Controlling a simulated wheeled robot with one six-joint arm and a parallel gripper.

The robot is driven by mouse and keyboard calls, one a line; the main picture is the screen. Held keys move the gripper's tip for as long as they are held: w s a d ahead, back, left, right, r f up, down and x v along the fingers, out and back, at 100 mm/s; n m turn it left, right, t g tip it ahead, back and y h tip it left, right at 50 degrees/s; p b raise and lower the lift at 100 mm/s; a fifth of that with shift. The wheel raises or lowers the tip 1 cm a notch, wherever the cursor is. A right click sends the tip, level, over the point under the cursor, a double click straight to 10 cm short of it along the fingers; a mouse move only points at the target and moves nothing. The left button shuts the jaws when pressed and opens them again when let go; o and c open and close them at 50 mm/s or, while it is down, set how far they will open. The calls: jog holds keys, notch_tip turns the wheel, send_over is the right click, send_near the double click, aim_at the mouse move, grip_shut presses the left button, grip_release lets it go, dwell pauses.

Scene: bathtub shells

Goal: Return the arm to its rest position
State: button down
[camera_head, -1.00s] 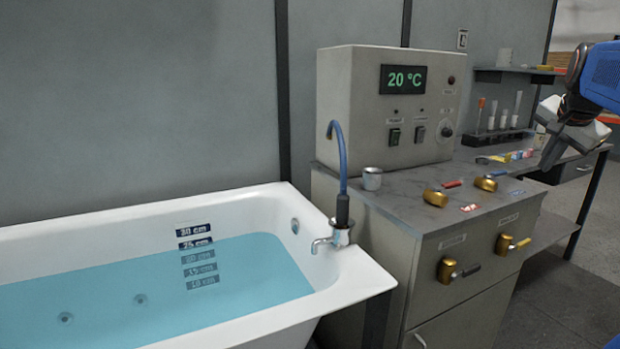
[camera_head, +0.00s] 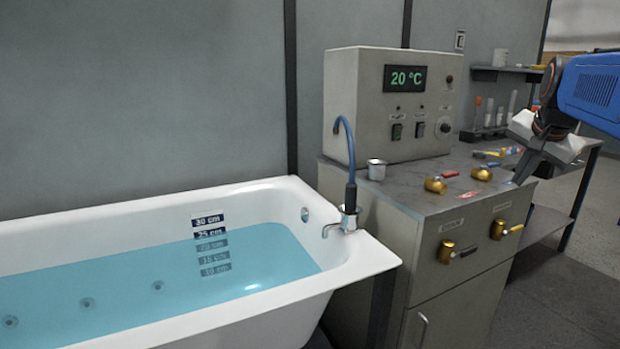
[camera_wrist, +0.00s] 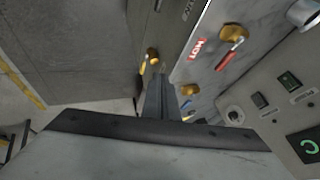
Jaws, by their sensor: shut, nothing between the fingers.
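My gripper (camera_head: 524,167) is at the right of the head view, at the end of my blue arm, with its fingers pointing down near the right end of the grey counter. In the wrist view its fingers (camera_wrist: 165,98) are together with nothing between them. They stand apart from the brass valves (camera_wrist: 233,33) on the counter and its front.
A white bathtub (camera_head: 300,291) with blue water is at left. The grey cabinet (camera_head: 405,250) carries a control box (camera_head: 350,104) reading 20 °C, a metal cup (camera_head: 376,170) and brass valves (camera_head: 481,174). A test tube rack (camera_head: 485,134) stands behind. Floor is clear at lower right.

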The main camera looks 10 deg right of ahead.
jog(key=s+a+f+n+y, duration=0.1)
jog(key=s+a+f+n, duration=0.5)
jog(key=s+a+f, duration=0.4)
jog(key=s+a+f+n+g+y, duration=0.1)
jog(key=s+a+f+n+y, duration=0.1)
jog(key=s+a+f+n, duration=0.5)
jog(key=s+a+f, duration=0.4)
jog(key=a+f, duration=0.4)
jog(key=a, duration=0.1)
jog(key=shift+a, duration=0.3)
dwell(0.4)
